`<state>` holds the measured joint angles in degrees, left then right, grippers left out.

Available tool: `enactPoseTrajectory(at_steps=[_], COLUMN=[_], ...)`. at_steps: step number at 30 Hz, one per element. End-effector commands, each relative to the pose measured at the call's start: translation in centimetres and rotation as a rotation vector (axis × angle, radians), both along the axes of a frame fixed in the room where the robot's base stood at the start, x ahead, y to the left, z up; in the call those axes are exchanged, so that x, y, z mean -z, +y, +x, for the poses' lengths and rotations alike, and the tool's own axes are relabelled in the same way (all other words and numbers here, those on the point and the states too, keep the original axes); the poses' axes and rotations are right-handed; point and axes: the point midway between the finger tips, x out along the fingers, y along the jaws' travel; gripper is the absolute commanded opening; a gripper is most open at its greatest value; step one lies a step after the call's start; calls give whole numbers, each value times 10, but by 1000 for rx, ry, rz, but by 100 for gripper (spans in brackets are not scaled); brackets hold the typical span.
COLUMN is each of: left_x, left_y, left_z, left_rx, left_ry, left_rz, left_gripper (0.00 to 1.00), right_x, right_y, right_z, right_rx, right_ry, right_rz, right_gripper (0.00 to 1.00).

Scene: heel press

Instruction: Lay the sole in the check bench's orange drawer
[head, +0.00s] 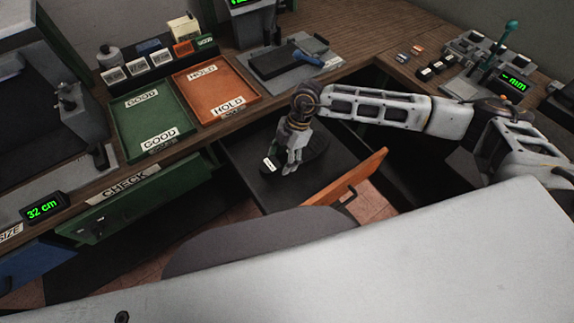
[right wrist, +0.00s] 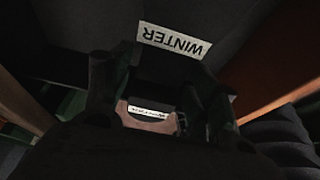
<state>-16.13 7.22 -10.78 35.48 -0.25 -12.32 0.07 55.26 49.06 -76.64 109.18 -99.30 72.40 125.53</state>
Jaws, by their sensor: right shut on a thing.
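The orange drawer (head: 362,178) of the bench is pulled open, and its dark inside shows behind the orange front. My right gripper (head: 290,166) reaches down into the drawer, shut on the dark sole (head: 308,146). The sole is low over or on the drawer's bottom; I cannot tell whether it touches. A small white label (head: 270,164) shows beside the fingertips. My left gripper is not in view.
A green GOOD tray (head: 142,108) and an orange HOLD tray (head: 214,85) stand on the bench behind the drawer. A green CHECK drawer front (head: 130,200) is to the left. A dark block (head: 285,60) and a lever panel (head: 485,60) are at the back.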

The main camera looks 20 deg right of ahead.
Motion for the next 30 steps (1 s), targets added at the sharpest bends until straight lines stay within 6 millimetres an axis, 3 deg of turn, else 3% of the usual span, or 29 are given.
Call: enactPoseTrajectory(at_steps=[12,25,30], left_x=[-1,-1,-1], left_y=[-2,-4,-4], left_z=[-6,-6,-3], left_rx=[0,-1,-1], left_ry=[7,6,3], left_rz=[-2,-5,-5], left_gripper=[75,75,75], right_x=[50,54,68], right_y=[0,0,0], right_z=[0,0,0], right_rx=[1,0,1], right_ry=[1,-1,0], right_rz=[1,1,0], right_gripper=[30,30,30])
